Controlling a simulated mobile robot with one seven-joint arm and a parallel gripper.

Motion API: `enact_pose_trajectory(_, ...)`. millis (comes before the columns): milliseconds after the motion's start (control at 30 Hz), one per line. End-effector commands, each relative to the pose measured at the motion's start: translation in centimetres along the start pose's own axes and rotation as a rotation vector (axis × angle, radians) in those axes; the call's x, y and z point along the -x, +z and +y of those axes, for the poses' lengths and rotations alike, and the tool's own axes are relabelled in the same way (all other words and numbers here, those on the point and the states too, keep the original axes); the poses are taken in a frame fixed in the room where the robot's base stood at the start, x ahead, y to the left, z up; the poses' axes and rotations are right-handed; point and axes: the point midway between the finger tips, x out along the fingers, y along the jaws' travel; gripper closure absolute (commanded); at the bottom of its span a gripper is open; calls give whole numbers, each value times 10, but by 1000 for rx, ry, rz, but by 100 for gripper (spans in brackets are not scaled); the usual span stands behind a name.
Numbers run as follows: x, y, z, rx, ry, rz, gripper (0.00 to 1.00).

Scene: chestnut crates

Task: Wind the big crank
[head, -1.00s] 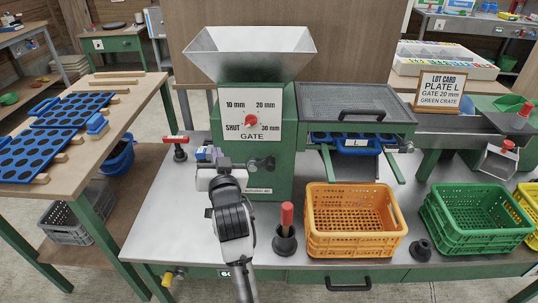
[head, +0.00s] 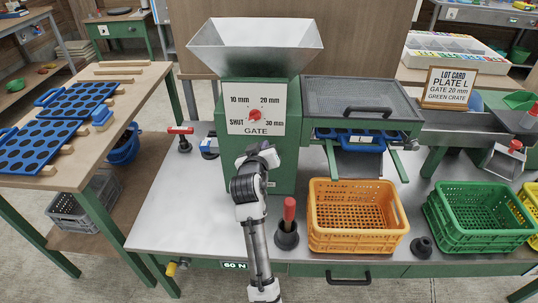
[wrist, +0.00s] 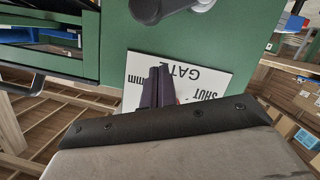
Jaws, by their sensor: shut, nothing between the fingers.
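The green mill (head: 275,175) stands on the metal bench, with a metal hopper (head: 255,47) on top and a white gate panel (head: 252,107) on its front. In the head view my arm covers the mill's front below that panel, so the crank is hidden there. In the wrist view a crank with a black grip (wrist: 152,8) shows at the top edge, partly cut off. My gripper (wrist: 164,80) is shut and empty in front of the upside-down gate panel, apart from the crank. Its fingers are hidden in the head view. The red gate knob (head: 254,115) points up.
A red-handled tool (head: 180,135) and a small blue-and-white object (head: 208,147) stand left of the mill. A red-handled tamper (head: 289,225) and an orange crate (head: 357,240) stand to the right. The bench's left front is clear.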

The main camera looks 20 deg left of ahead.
Motion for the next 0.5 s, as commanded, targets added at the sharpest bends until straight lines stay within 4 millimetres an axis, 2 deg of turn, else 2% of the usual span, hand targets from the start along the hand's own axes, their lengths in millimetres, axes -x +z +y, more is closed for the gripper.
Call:
enact_pose_trajectory(67, -2, 16, 1, 0, 0, -7, 100)
enact_pose_trajectory(200, -6, 31, 1, -1, 0, -3, 100)
enact_pose_trajectory(500, -8, 40, 0, -1, 0, 0, 100)
